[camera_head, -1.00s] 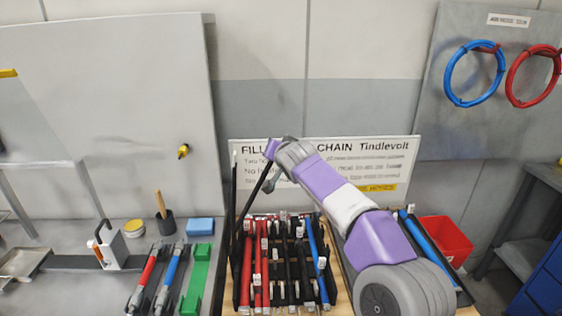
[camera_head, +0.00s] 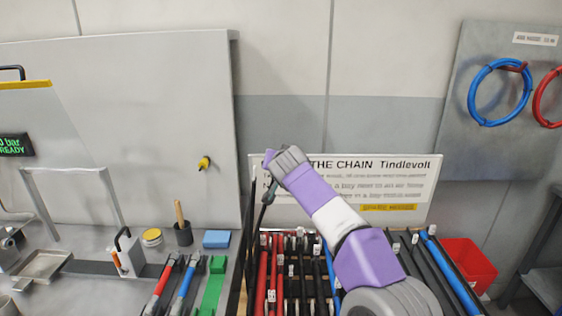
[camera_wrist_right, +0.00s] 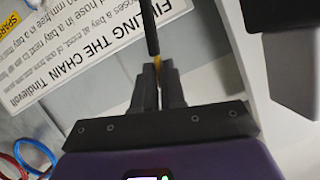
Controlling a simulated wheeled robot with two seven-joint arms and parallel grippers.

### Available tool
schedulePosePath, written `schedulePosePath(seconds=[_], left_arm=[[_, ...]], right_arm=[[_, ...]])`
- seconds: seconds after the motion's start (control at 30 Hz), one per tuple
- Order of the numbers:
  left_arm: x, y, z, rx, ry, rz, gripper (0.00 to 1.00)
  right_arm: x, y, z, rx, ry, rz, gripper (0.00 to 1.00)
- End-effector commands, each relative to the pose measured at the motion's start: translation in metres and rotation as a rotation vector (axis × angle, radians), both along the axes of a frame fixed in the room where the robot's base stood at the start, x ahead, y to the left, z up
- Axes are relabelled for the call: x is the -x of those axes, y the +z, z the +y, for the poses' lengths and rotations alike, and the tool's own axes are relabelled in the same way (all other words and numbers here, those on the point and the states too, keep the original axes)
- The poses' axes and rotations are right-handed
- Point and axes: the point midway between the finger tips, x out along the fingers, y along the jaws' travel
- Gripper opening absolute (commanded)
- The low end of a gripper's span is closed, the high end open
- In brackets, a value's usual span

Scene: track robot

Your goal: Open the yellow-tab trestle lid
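The open hose trestle (camera_head: 234,292) has a wooden edge and holds red, black and blue hoses in the head view. A thin dark panel, apparently the lid (camera_head: 249,210), stands nearly upright at its left side, seen almost edge-on. My right gripper (camera_head: 265,208) is beside the panel's upper part, with my purple and white arm crossing over the trestle. In the right wrist view the fingers (camera_wrist_right: 159,82) are close together around a small yellow tab (camera_wrist_right: 157,62) at the end of a dark bar (camera_wrist_right: 150,25). My left gripper is not in view.
A sign (camera_head: 400,185) stands behind the trestle. Left of it are a green block (camera_head: 210,293), a blue sponge (camera_head: 217,239), a dark cup (camera_head: 183,234) and red and blue tools. A red bin (camera_head: 468,263) is at the right. Coiled hoses (camera_head: 483,122) hang on a panel.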

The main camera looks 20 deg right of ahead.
Motion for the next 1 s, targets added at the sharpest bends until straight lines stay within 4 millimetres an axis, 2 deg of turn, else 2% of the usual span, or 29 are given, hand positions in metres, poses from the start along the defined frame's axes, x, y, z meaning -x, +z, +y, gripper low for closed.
schedulePosePath(seconds=[0.03,0.1,0.13,0.47,0.8,1.0], left_arm=[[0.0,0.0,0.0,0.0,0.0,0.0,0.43],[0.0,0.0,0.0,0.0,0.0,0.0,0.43],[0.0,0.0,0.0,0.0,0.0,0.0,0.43],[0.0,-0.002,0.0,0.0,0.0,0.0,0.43],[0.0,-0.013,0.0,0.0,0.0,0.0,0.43],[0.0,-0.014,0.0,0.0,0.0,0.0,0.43]], right_arm=[[-0.001,-0.006,0.002,-0.002,0.003,0.012,0.2],[-0.001,-0.005,0.002,-0.001,0.002,0.01,0.31],[-0.001,-0.005,0.002,-0.001,0.002,0.009,0.32],[0.004,0.001,0.002,0.001,0.002,0.001,0.32],[0.051,0.019,0.019,-0.001,0.004,0.001,0.32],[0.065,0.025,0.023,-0.001,0.002,0.003,0.32]])
